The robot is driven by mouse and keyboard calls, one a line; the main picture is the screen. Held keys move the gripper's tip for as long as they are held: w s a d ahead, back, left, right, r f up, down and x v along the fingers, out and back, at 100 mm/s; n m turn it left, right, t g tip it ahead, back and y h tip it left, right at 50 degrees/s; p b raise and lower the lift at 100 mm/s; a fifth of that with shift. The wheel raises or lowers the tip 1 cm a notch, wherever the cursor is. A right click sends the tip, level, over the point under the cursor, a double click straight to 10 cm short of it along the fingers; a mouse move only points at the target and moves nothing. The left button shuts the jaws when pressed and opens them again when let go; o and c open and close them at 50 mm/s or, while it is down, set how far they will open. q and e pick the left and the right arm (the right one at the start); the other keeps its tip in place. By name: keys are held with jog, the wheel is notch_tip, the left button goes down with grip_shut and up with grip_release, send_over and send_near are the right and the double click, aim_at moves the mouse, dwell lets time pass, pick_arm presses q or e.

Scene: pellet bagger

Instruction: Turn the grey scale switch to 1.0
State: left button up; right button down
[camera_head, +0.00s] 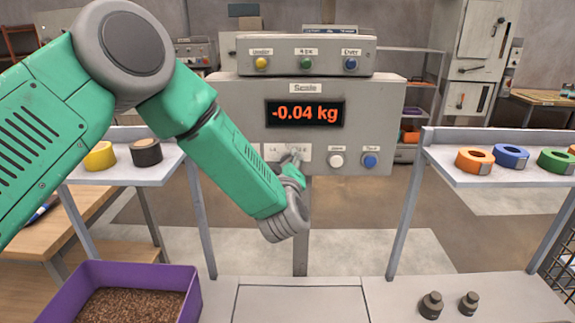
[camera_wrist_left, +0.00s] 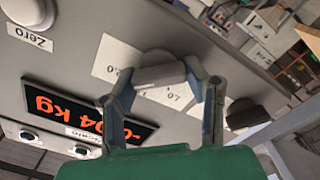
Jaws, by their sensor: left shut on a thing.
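The grey scale switch (camera_wrist_left: 160,73) is a knob on a white label plate on the front of the scale panel (camera_head: 385,110). In the left wrist view it sits between the two fingers of my left gripper (camera_wrist_left: 158,82), which is shut on it. In the head view my left gripper (camera_head: 291,172) reaches the panel below the display, and its fingers largely hide the switch. The label marks beside the knob are partly covered, so I cannot tell its exact setting. The red display (camera_head: 305,113) reads -0.04 kg. My right gripper is not in view.
A white button (camera_head: 336,160) and a blue button (camera_head: 370,160) sit right of the switch. A dark knob (camera_wrist_left: 245,115) is beside it in the wrist view. A purple bin (camera_head: 190,300) of pellets, two weights (camera_head: 432,305) and shelves with tape rolls (camera_head: 511,156) stand around.

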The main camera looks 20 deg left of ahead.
pick_arm(q)
jog(key=shift+a+f+n+b, duration=0.1)
jog(key=shift+f+n+b, duration=0.1)
jog(key=shift+n+b, duration=0.4)
jog(key=n+b, duration=0.2)
jog(key=b, duration=0.1)
jog(key=n+b, duration=0.3)
jog(key=f+n+b, duration=0.1)
jog(key=n+b, duration=0.1)
jog(key=b, duration=0.1)
jog(key=shift+n, duration=0.4)
jog(key=n+b, duration=0.5)
jog(key=b, duration=0.2)
jog(key=n+b, duration=0.3)
jog(key=b, duration=0.1)
jog(key=shift+f+n, duration=0.3)
jog(key=shift+d+n+b, duration=0.2)
jog(key=shift+n+b, duration=0.7)
jog(key=shift+b, duration=0.3)
jog(key=shift+r, duration=0.1)
jog(key=o, duration=1.2)
jog(key=shift+c, duration=0.2)
jog(key=shift+r, duration=0.15)
